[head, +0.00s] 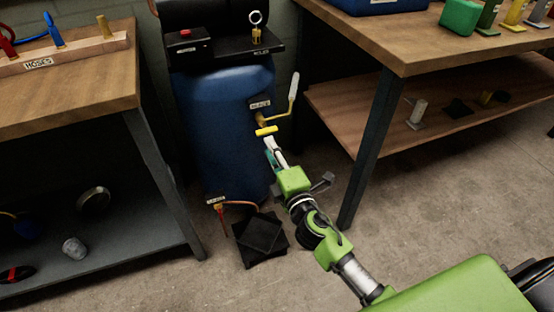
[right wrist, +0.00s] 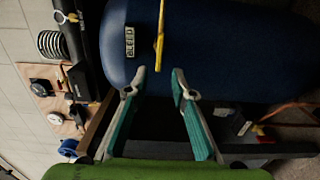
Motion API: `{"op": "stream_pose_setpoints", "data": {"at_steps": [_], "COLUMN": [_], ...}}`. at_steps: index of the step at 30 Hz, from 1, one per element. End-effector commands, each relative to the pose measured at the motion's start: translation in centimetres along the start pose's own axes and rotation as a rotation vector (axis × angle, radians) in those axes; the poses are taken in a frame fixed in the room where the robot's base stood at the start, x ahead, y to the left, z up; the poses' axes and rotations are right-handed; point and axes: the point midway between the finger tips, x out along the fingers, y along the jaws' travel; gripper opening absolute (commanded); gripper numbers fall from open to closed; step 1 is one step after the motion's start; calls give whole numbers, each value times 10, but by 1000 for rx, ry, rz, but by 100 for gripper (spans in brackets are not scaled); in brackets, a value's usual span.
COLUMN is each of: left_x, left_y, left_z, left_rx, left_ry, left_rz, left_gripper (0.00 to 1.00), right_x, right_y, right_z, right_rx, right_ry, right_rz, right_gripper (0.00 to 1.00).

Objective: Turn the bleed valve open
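The bleed valve's yellow lever (head: 266,131) stands out from the front of the blue tank (head: 215,125), below a small label (head: 260,104). In the right wrist view the yellow lever (right wrist: 160,40) lies beside a label reading BLEED (right wrist: 130,41). My right gripper (head: 271,144) is just below and in front of the lever in the head view. In the right wrist view its two fingers (right wrist: 159,80) are apart with nothing between them. The lever lies ahead of the gap, seemingly clear of the fingertips. My left gripper is not in view.
A pale-handled brass fitting (head: 293,90) rises right of the lever. A black shelf (head: 225,52) with a red button (head: 185,33) is above the tank. Workbenches stand left (head: 60,85) and right (head: 430,48). Black mats (head: 261,238) and a copper hose (head: 240,203) are at the tank's foot.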

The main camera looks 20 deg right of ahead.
Motion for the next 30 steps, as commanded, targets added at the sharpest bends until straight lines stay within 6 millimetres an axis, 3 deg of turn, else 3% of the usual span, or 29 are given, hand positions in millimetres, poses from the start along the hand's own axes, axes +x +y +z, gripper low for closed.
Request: {"op": "stream_pose_setpoints", "data": {"at_steps": [3,9,26,30], "left_x": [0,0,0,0], "left_y": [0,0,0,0], "left_z": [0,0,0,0], "left_rx": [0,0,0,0], "left_ry": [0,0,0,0], "left_rz": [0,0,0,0], "left_gripper": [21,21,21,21], "right_x": [-21,-39,-42,-48], "right_y": [-1,-1,0,-3], "right_z": [0,0,0,12], "right_rx": [1,1,0,68], "right_ry": [0,-1,-1,-49], "right_rz": [-2,-1,-1,-25], "right_gripper": [24,24,24,24]}}
